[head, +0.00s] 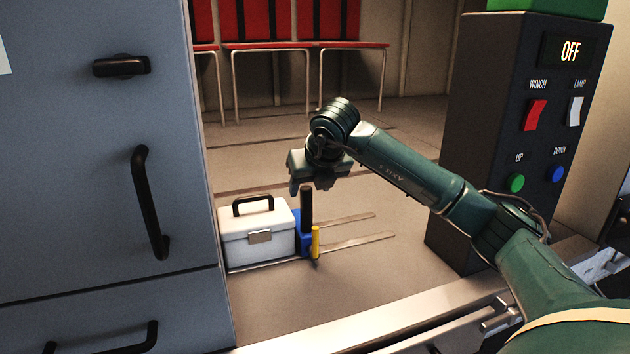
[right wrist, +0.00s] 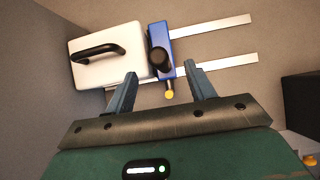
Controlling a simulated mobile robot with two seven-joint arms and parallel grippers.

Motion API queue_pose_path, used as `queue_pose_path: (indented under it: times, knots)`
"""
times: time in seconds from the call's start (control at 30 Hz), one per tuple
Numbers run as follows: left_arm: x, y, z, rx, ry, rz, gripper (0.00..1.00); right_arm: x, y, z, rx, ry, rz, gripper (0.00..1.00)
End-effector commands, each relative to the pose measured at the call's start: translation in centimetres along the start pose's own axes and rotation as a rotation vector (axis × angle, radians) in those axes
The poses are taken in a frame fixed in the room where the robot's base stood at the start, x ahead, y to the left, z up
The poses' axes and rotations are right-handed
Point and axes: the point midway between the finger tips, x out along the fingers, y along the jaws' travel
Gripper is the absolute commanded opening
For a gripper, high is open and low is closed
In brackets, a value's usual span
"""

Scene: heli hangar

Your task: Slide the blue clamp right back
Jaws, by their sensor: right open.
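The blue clamp (head: 305,233) stands on the floor rails, against the right side of a white case with a black handle (head: 258,237). It has an upright black post (head: 306,208) and a yellow lever (head: 316,241). In the right wrist view the blue clamp (right wrist: 164,70) lies across two pale rails (right wrist: 215,66), with its black post (right wrist: 159,60) seen from above. My right gripper (head: 318,185) is above the clamp, pointing down. Its fingers (right wrist: 160,90) are open and apart, with nothing gripped between them. My left gripper is not seen.
A grey cabinet (head: 100,180) with black handles stands at the left. A dark control box (head: 510,130) with switches and buttons stands at the right. Red seats (head: 300,45) are at the back. The rails right of the clamp are bare.

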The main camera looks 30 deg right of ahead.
Motion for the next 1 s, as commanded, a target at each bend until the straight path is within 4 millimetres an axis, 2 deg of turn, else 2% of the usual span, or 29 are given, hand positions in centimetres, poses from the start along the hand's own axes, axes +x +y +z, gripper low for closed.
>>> queue_pose_path:
  times: [0.1,0.43,0.63,0.97,1.0]
  knots:
    - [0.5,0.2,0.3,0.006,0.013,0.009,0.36,1.8,0.0,-0.2,0.0,0.0,0.0,0.55]
    - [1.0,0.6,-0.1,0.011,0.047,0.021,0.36,5.1,0.0,-0.1,0.0,0.001,0.0,0.55]
    - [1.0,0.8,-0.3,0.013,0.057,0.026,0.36,6.0,0.0,0.0,0.0,-0.001,0.0,0.55]
    - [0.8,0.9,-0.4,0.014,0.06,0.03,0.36,6.0,0.0,0.1,0.0,-0.001,0.0,0.55]
    - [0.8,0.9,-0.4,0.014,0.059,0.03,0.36,6.0,0.0,0.1,0.0,-0.001,0.0,0.51]
